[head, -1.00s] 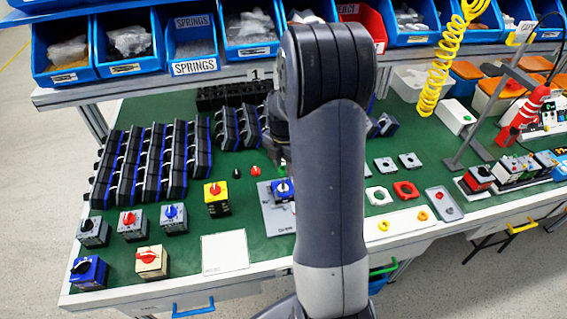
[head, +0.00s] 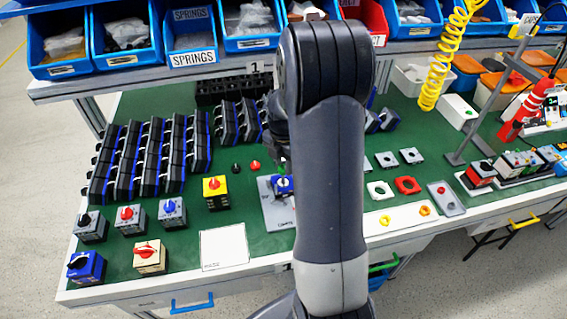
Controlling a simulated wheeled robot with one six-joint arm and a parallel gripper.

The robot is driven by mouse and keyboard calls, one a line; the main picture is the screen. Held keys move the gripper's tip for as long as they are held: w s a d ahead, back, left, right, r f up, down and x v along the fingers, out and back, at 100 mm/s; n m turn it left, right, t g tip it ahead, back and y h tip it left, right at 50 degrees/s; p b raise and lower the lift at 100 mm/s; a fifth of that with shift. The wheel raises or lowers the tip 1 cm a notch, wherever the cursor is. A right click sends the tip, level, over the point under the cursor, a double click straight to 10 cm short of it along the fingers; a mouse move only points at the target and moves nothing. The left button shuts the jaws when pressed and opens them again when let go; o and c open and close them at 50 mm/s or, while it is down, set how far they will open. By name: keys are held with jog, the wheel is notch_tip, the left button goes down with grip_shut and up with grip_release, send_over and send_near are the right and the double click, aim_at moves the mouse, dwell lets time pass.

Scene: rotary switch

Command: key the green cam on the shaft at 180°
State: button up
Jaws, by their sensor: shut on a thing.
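My gripper (head: 281,152) is mostly hidden behind my own arm; only its left side shows. It is shut, and a small bit of brighter green at its lower end appears to be the green cam (head: 281,166); its shape and angle cannot be made out. Just below it in the picture, a switch with a blue top (head: 284,184) stands on a grey plate (head: 275,212) on the green bench. The shaft cannot be made out, and I cannot tell whether the cam touches anything.
Rows of black modules (head: 150,150) fill the back left. Loose frames, including a red one (head: 407,185), lie right of my arm. Blue bins (head: 130,45) line the shelf above.

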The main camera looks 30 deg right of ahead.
jog(key=shift+f+b, duration=0.65)
jog(key=shift+f, duration=0.3)
jog(key=o, duration=1)
jog(key=shift+r, duration=0.15)
notch_tip(320, 180, up, 11)
jog(key=shift+f, duration=0.15)
